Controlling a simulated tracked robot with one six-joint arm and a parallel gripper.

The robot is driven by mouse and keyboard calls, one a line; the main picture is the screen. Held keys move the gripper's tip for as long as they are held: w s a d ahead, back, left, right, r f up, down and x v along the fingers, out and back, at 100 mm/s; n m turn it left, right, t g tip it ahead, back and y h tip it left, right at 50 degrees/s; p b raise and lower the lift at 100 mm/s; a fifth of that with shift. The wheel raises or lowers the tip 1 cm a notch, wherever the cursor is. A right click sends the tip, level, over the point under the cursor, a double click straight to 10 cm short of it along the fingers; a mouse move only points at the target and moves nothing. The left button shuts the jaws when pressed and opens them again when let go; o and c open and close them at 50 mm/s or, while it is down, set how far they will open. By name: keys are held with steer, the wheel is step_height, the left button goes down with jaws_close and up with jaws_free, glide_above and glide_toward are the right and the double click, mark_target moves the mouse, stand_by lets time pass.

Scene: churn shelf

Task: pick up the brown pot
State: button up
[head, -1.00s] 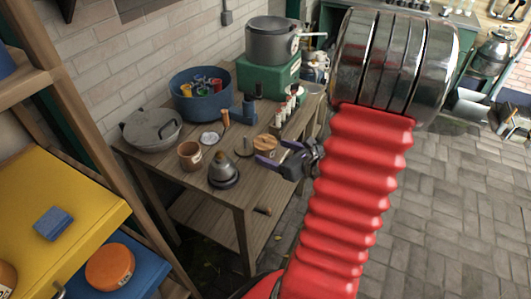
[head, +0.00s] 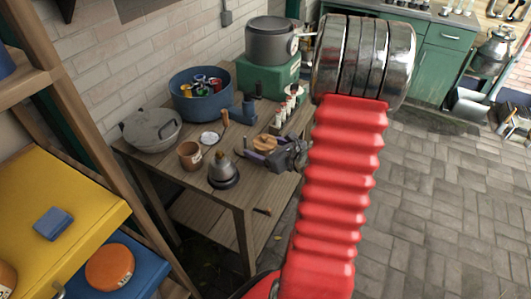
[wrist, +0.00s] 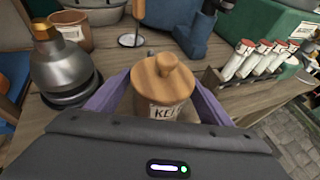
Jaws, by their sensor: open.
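A brown open pot (head: 190,155) with a pale label stands on the wooden table; it also shows at the upper left of the wrist view (wrist: 72,30). A lidded light-brown pot (head: 265,142) with a wooden knob lid and a partly readable label stands to its right. In the wrist view this lidded pot (wrist: 163,85) is between the two purple fingers. My gripper (head: 253,147) is open around it, one finger on each side. Whether the fingers touch it cannot be told. Its lower part is hidden by my gripper.
A grey conical flask (wrist: 62,70) stands close left of my gripper. A rack of white tubes (wrist: 250,60) is close on the right. A blue boot-shaped thing (wrist: 196,35) stands behind. A grey lidded pan (head: 152,130) and blue tub (head: 200,105) are farther back.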

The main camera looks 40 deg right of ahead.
steer(key=shift+x, duration=1.55)
steer(key=shift+c, duration=0.3)
steer(key=shift+r, duration=0.1)
steer(key=c, duration=1.3)
steer(key=shift+r, duration=0.15)
steer(key=shift+r, duration=4.85)
